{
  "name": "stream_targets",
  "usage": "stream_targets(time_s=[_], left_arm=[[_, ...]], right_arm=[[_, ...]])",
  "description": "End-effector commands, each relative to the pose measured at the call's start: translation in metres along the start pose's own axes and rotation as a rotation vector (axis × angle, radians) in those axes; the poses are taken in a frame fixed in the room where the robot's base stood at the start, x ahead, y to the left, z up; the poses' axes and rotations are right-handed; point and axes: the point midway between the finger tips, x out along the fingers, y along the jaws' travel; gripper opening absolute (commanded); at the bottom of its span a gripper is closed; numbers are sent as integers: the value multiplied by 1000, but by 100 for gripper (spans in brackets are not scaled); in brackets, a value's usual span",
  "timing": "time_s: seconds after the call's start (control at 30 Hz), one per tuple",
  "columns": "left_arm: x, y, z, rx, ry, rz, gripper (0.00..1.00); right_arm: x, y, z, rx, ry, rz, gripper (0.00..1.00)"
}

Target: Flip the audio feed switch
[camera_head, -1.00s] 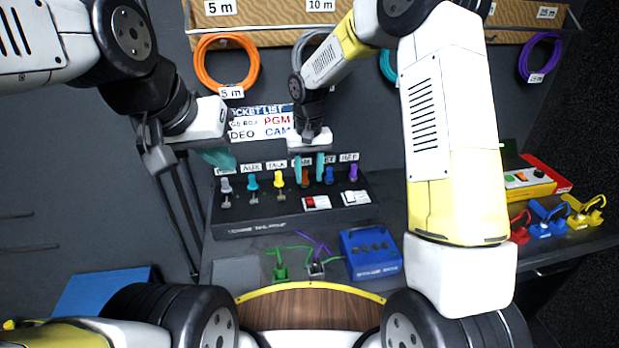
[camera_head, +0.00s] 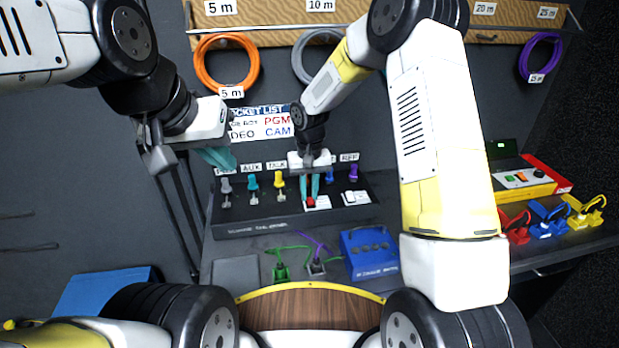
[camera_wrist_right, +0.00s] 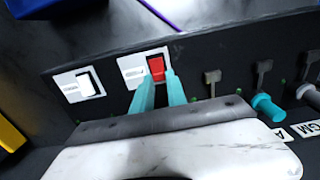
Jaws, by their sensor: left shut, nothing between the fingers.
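A black panel (camera_head: 260,220) carries two rocker switches on white plates. One has a red rocker (camera_wrist_right: 156,68), the other a white rocker (camera_wrist_right: 88,84); their small labels are unreadable, so I cannot tell which is the audio feed. In the head view the red rocker (camera_head: 310,203) is left of the white one (camera_head: 355,197). My right gripper (camera_head: 310,196) points down at the red switch; its teal fingers (camera_wrist_right: 160,82) are partly apart, with tips at the rocker's near edge. Contact is unclear. My left gripper (camera_head: 224,161) is shut and empty, above the panel's left end.
A row of coloured plugs (camera_head: 279,182) stands behind the switches. Green (camera_head: 281,272) and grey plugs with cables and a blue box (camera_head: 370,255) lie in front. Red, blue and yellow clamps (camera_head: 583,214) sit at right. A wall rail holds coiled cables (camera_head: 227,60).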

Motion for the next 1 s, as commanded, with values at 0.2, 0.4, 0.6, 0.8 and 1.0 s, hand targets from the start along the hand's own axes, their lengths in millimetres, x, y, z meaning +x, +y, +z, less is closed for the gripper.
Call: stream_targets(time_s=[0.2,0.4,0.6,0.8,1.0], left_arm=[[0,0,0,0,0,0,0],[0,0,0,0,0,0,0],[0,0,0,0,0,0,0],[0,0,0,0,0,0,0],[0,0,0,0,0,0,0]], right_arm=[[-1,0,1,-1,13,3,0],[-2,0,6,-4,134,6,0],[-2,0,10,-6,270,6,0],[-3,0,10,-2,326,2,0],[-4,0,10,0,331,1,0]])
